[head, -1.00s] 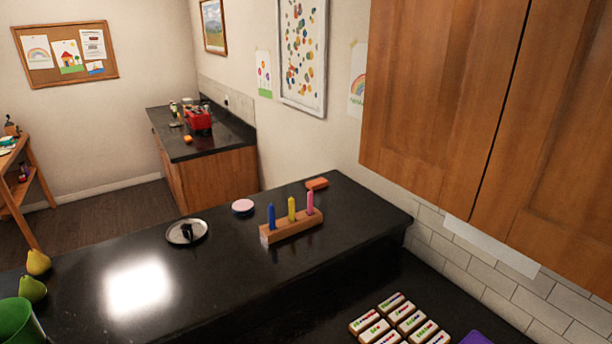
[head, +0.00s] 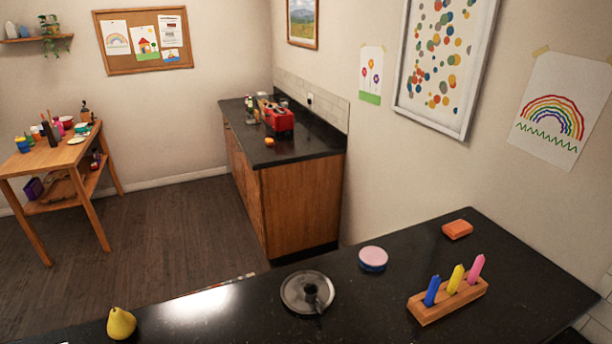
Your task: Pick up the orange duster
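An orange block-shaped object (head: 457,229), which looks like the duster, lies flat on the black counter (head: 390,310) near its far right corner, close to the wall. Nothing touches it. A smaller orange item (head: 269,141) sits on the far counter; it is too small to identify. Neither of my grippers is in view.
A wooden holder (head: 448,300) with blue, yellow and pink pegs stands in front of the orange block. A pink-topped round tin (head: 373,258), a silver dish (head: 296,292) with a dark piece, and a yellow pear (head: 121,323) are to the left. Open floor (head: 170,230) lies beyond.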

